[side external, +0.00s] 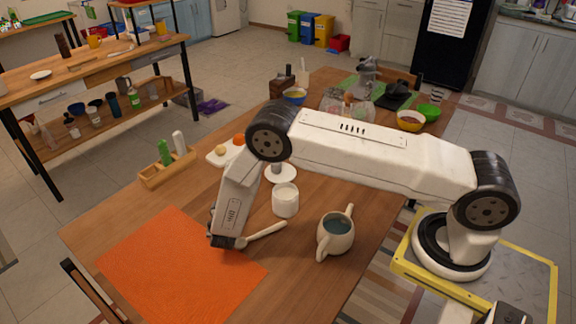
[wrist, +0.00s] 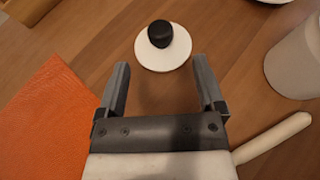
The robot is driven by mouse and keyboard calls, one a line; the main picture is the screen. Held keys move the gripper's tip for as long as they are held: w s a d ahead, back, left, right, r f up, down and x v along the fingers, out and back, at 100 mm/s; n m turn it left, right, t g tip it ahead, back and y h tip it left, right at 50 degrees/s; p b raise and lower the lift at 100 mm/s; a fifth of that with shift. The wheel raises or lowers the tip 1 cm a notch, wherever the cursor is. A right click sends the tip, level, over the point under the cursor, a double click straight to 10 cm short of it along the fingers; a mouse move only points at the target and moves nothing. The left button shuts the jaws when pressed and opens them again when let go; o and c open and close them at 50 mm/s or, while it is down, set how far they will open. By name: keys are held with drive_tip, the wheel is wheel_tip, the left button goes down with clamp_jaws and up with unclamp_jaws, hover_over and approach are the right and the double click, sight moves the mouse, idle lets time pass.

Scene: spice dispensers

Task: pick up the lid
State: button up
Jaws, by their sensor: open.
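The lid (wrist: 178,55) is a white disc with a black knob, lying on the wooden table in the wrist view. It is just beyond my fingertips and roughly centred between them. In the side external view I cannot make out the lid; my arm likely covers it. My gripper (wrist: 160,72) is open, with nothing between its fingers. In the side external view my gripper (side external: 222,238) is low over the table, by the right part of the orange mat (side external: 165,270).
A white cup (side external: 286,200) stands right of my gripper, with a white-handled utensil (side external: 265,233) close beside the gripper. A mug with blue liquid (side external: 335,235) is further right. A wooden tray (side external: 170,173) with green and white shakers sits behind left. The orange mat is bare.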

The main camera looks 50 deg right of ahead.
drive_tip(key=shift+x, duration=1.3)
drive_tip(key=shift+d, duration=0.1)
drive_tip(key=shift+x, duration=2.5)
drive_tip(key=shift+f, duration=0.15)
drive_tip(key=shift+c, duration=0.2)
clamp_jaws()
